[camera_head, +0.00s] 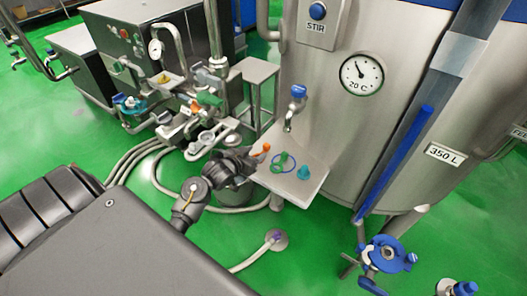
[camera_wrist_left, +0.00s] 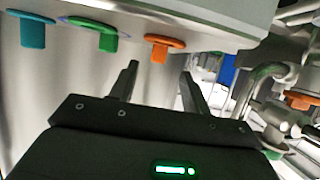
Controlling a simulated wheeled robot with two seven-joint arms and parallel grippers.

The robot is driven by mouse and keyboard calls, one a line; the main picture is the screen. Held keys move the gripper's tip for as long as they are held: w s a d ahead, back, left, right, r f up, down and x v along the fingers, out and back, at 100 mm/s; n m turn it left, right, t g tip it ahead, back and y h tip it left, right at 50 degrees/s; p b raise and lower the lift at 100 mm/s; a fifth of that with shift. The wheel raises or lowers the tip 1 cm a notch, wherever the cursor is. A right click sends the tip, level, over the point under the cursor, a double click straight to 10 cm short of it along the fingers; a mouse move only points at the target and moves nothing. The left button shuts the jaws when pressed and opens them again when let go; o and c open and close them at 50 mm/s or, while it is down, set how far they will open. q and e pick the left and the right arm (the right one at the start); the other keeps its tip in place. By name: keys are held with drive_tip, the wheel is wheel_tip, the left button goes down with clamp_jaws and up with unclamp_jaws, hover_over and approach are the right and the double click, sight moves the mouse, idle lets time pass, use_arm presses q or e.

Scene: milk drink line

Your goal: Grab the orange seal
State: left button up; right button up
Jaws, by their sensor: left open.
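The orange seal (camera_head: 265,148) is at the left edge of a small metal shelf (camera_head: 312,178) on the tank's side, close to my left gripper (camera_head: 252,158). In the left wrist view, the orange seal (camera_wrist_left: 160,46) shows as a flat disc with a short stem. It lies just beyond and between the open fingers of my left gripper (camera_wrist_left: 158,82). The fingers look apart from it, with nothing between them. My right gripper is not in view.
A green seal (camera_head: 283,163), a thin blue ring and a teal seal (camera_head: 303,172) share the shelf. A blue-handled tap (camera_head: 298,92) sits above it on the steel tank (camera_head: 335,110). Pipes and valves (camera_head: 200,110) stand to the left, with hoses on the green floor.

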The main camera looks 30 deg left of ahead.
sight(265, 147)
use_arm(q)
drive_tip(key=shift+p+x, duration=0.4)
drive_tip(key=shift+x, duration=2.5)
drive_tip(key=shift+d+r, duration=0.1)
drive_tip(key=shift+r, duration=0.05)
drive_tip(key=shift+c, duration=0.2)
clamp_jaws()
